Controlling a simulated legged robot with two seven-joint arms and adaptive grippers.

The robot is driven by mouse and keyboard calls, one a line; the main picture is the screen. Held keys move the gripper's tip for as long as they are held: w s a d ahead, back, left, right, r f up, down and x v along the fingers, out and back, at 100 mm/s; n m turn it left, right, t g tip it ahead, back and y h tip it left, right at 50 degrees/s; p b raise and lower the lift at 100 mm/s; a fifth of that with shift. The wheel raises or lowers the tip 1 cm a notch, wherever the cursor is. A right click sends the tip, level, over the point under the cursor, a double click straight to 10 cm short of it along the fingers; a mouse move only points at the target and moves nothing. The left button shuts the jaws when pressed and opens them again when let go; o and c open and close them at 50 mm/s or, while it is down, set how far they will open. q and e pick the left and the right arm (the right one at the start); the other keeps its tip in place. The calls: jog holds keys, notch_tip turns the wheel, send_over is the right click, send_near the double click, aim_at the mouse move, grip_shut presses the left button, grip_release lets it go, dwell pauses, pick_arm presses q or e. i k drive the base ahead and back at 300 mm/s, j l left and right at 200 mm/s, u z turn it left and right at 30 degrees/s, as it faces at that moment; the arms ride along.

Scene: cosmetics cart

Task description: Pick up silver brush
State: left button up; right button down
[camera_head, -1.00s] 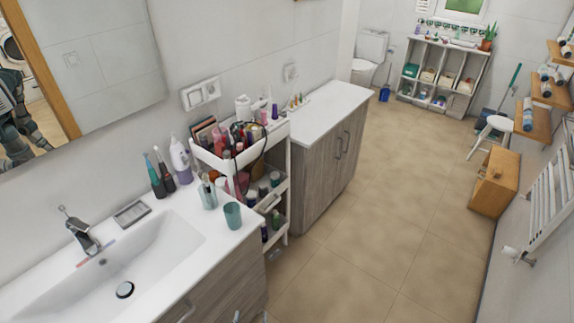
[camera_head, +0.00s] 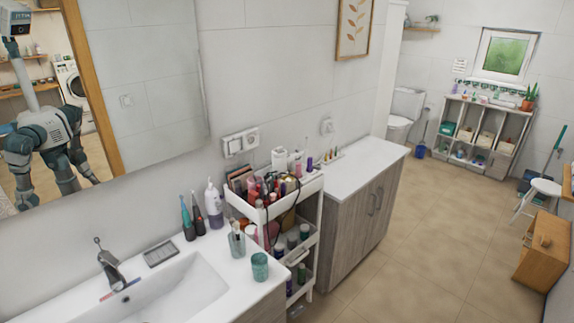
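A white cosmetics cart (camera_head: 312,187) stands between the sink counter and the wooden cabinet, its top tray crowded with bottles, tubes and a dark looped cable. I cannot pick out a silver brush for certain among these small items. A glass cup (camera_head: 237,244) with thin upright handles stands on the sink counter, beside a teal cup (camera_head: 260,267). Neither of my grippers shows directly in the view. A robot figure shows in the mirror at the left, but its gripper state cannot be read there.
The white sink (camera_head: 185,290) fills the lower left. A white-topped wooden cabinet (camera_head: 362,215) stands right of the cart. Open tiled floor (camera_head: 430,240) lies to the right. A wooden box (camera_head: 545,250) and white stool (camera_head: 541,187) stand at the far right.

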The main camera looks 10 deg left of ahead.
aim_at(231, 220)
jog(key=i+u, duration=0.1)
jog(key=u, duration=0.25)
jog(key=i+u, duration=0.15)
jog(key=u, duration=0.2)
